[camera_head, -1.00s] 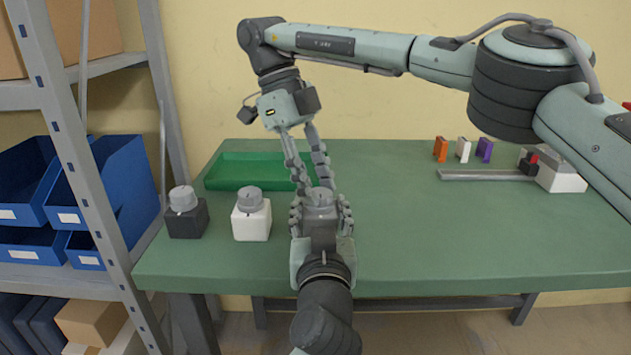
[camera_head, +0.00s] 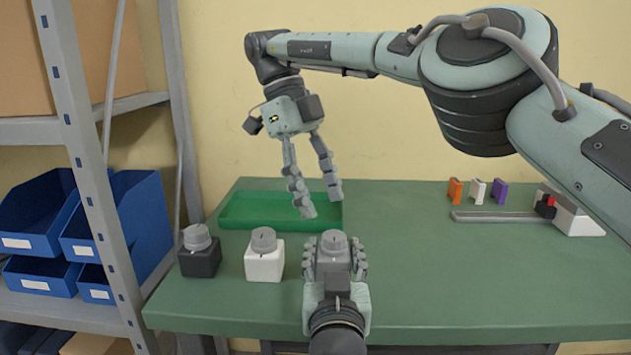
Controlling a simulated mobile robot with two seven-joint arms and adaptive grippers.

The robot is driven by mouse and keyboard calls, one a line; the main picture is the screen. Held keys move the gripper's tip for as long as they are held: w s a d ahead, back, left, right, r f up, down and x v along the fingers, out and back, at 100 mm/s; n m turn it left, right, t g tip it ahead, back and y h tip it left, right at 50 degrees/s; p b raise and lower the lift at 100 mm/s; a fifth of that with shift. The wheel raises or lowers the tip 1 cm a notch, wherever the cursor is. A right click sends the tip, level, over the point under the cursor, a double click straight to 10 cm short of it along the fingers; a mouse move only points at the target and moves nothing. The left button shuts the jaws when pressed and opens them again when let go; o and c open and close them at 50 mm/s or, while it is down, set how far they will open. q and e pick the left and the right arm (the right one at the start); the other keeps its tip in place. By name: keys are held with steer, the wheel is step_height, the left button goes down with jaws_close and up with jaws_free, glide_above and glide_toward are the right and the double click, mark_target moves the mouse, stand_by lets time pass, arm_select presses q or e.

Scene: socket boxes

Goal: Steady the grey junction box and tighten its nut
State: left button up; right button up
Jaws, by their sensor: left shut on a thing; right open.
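The grey junction box (camera_head: 333,262) stands on the green table with its round grey nut (camera_head: 334,241) on top. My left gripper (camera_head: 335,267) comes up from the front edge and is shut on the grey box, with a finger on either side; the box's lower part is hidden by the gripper. My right gripper (camera_head: 322,202) hangs above and behind the box, its fingers apart and empty, clear of the nut and over the right end of the green tray.
A white box (camera_head: 264,264) and a dark box (camera_head: 200,260), each with a grey nut, stand to the left. The green tray (camera_head: 240,224) lies behind. Orange, white and purple pieces (camera_head: 478,192) and a metal bar tool (camera_head: 500,217) lie at right. Blue bins (camera_head: 140,225) fill the left shelf.

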steer(key=shift+v, duration=1.05)
arm_select(q)
steer(key=o, duration=1.4)
steer(key=shift+c, duration=0.2)
